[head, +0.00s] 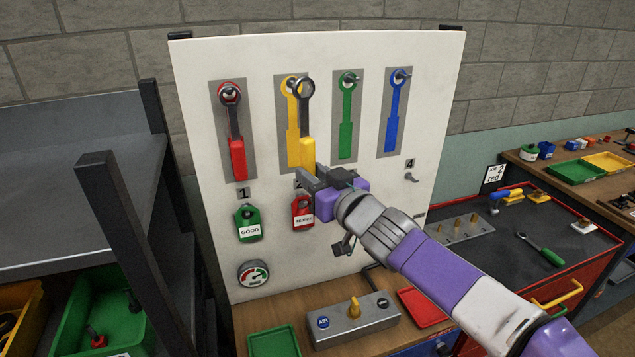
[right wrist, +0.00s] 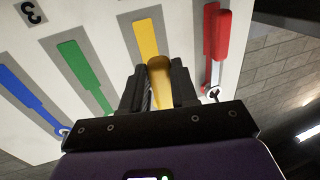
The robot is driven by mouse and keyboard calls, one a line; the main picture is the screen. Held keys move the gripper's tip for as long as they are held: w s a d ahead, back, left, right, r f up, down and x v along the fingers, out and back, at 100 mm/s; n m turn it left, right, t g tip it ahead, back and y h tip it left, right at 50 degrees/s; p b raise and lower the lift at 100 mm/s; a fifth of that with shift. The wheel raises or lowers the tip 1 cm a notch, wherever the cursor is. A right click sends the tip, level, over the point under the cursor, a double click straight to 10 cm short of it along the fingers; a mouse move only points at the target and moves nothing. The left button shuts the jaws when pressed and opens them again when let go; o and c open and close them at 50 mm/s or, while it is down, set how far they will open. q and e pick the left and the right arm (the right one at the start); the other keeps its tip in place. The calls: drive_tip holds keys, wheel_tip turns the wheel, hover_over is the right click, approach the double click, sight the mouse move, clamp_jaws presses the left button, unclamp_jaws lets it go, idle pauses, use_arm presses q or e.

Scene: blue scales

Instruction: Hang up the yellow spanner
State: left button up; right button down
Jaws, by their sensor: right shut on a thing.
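The yellow spanner (head: 308,148) has a yellow handle and a dark metal ring end. My right gripper (head: 318,176) is shut on the lower handle, which also shows between the fingers in the right wrist view (right wrist: 160,82). The spanner is upright, ring up, in front of the white board (head: 262,210). Its ring overlaps the right side of the top of the yellow painted outline (head: 292,120). I cannot tell whether the ring is around the peg there or only in front of it. My left gripper is not in view.
The red spanner (head: 236,150) hangs on the left. Green (head: 346,120) and blue (head: 395,115) outlines have bare pegs. A grey box (head: 352,322) stands under the board. A green spanner (head: 552,257) lies on the right bench.

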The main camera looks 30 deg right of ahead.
drive_tip(key=shift+w+d+f+b, duration=0.1)
drive_tip(key=shift+w+d+b, duration=0.1)
drive_tip(key=shift+w, duration=0.65)
drive_tip(key=shift+w+d+r+b, duration=0.1)
drive_tip(key=shift+w+d, duration=0.1)
drive_tip(key=shift+w, duration=0.7)
drive_tip(key=shift+w+d+f+b, duration=0.1)
drive_tip(key=shift+w+d+b, duration=0.1)
drive_tip(key=shift+w, duration=0.65)
drive_tip(key=shift+w+d+f, duration=0.1)
drive_tip(key=shift+w+f, duration=0.25)
drive_tip(key=shift+w, duration=0.1)
drive_tip(key=c, duration=0.8)
unclamp_jaws()
drive_tip(key=shift+s, duration=0.15)
drive_tip(key=shift+s+a, duration=0.25)
drive_tip(key=shift+s, duration=0.85)
drive_tip(key=shift+s+a, duration=0.3)
drive_tip(key=shift+s, duration=0.75)
drive_tip(key=shift+s+a, duration=0.25)
drive_tip(key=shift+s, duration=0.85)
